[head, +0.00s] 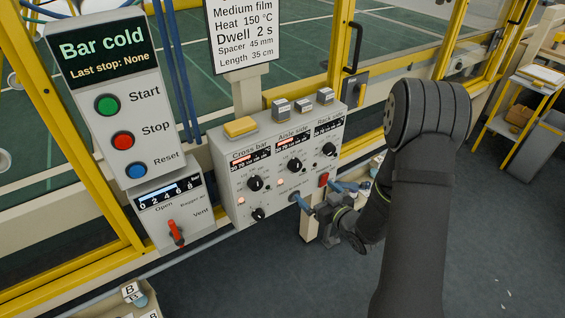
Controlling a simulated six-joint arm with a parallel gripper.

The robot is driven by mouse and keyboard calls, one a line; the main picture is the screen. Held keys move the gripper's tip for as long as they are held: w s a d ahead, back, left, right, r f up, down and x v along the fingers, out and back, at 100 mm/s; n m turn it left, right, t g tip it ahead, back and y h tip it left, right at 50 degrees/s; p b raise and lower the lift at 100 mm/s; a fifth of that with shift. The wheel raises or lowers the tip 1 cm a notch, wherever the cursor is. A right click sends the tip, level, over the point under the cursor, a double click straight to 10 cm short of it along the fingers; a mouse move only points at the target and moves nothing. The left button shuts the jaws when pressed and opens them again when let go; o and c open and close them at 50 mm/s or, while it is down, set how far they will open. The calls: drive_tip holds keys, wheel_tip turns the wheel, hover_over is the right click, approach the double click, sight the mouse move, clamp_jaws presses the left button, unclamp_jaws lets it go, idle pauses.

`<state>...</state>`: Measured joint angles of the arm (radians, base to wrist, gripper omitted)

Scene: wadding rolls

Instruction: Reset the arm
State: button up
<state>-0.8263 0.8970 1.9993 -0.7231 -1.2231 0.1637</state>
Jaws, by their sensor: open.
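My arm (415,220) stands at the right of the head view, bent at a high elbow. Its forearm drops to my gripper (320,195), which is just in front of the lower right corner of the control box (238,190). The gripper's blue-tipped fingers are apart and nothing shows between them. A red rocker switch (323,180) on the box is close to the fingertips; I cannot tell whether they touch. The left panel (110,90) reads "Bar cold" and "Last stop: None", with green Start, red Stop and blue Reset (136,171) buttons.
A gauge box with a red vent lever (175,232) hangs below the left panel. A settings sign (242,35) stands above the control box. Yellow-framed fencing (340,50) runs behind. A yellow shelf (525,105) stands far right. Grey floor is open at lower right.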

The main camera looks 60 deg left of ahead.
drive_tip(key=shift+s+d+r, duration=0.1)
drive_tip(key=shift+d+r, duration=0.1)
drive_tip(key=shift+d, duration=0.95)
drive_tip(key=shift+d+r, duration=0.15)
drive_tip(key=shift+d, duration=0.95)
